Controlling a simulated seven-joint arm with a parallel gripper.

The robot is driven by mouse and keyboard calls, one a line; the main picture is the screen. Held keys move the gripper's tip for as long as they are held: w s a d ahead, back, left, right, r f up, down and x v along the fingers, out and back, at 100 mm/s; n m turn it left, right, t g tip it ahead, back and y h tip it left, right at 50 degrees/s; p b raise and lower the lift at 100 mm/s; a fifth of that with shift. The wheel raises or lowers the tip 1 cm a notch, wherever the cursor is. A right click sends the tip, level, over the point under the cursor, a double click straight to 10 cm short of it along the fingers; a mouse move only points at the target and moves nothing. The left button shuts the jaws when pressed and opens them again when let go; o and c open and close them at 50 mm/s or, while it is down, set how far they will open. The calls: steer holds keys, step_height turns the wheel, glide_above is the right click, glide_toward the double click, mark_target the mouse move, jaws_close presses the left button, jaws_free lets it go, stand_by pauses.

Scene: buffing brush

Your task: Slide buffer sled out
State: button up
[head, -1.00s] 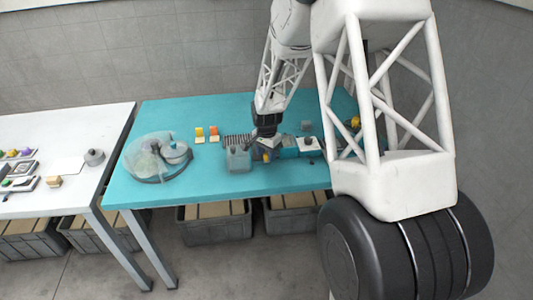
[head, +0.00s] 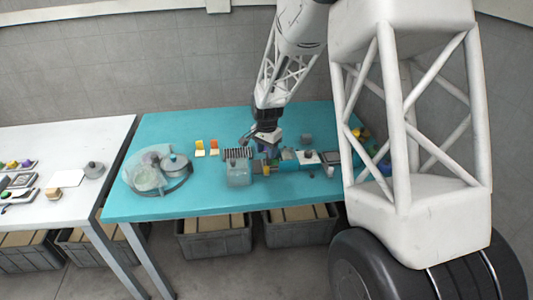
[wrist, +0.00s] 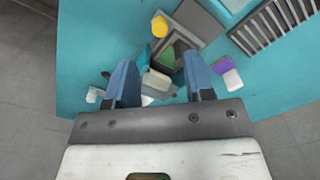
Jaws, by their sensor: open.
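I cannot tell for certain which part is the buffer sled. A row of small parts on the teal table includes a teal block (head: 288,165) and a grey-white block with a dark knob (head: 307,157). My gripper (head: 268,150) is above the row's left part, pointing down. In the wrist view its two blue fingers stand apart, my gripper (wrist: 158,62) being open. A small pale block (wrist: 156,79) and a green-faced part (wrist: 168,55) show between and beyond the fingers; no contact is clear. A yellow round knob (wrist: 160,26) lies farther off.
A clear round container (head: 150,180) stands at the left of the teal table (head: 215,208). A grey box (head: 239,175) and slotted rack (head: 237,153) are left of my gripper. Yellow and orange cards (head: 206,147) stand behind. A purple-and-white piece (wrist: 231,78) lies right of the fingers.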

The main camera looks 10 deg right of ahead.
steer(key=shift+d, duration=0.1)
steer(key=c, duration=0.4)
steer(key=shift+d+m, duration=0.2)
steer(key=shift+m, duration=0.1)
steer(key=shift+c, duration=1.3)
steer(key=d+m+y, duration=0.1)
steer(key=d+m, duration=0.2)
steer(key=s+d+r+m+y, duration=0.1)
steer(key=d+m, duration=0.2)
steer(key=d+r+m+y, duration=0.1)
steer(key=d+m, duration=0.2)
steer(key=shift+s+d+r+y, duration=0.15)
steer(key=shift+s+y, duration=0.25)
jaws_close()
steer(key=shift+d+r+m+t, duration=0.15)
steer(key=shift+d+m+t, duration=0.2)
steer(key=shift+m, duration=0.25)
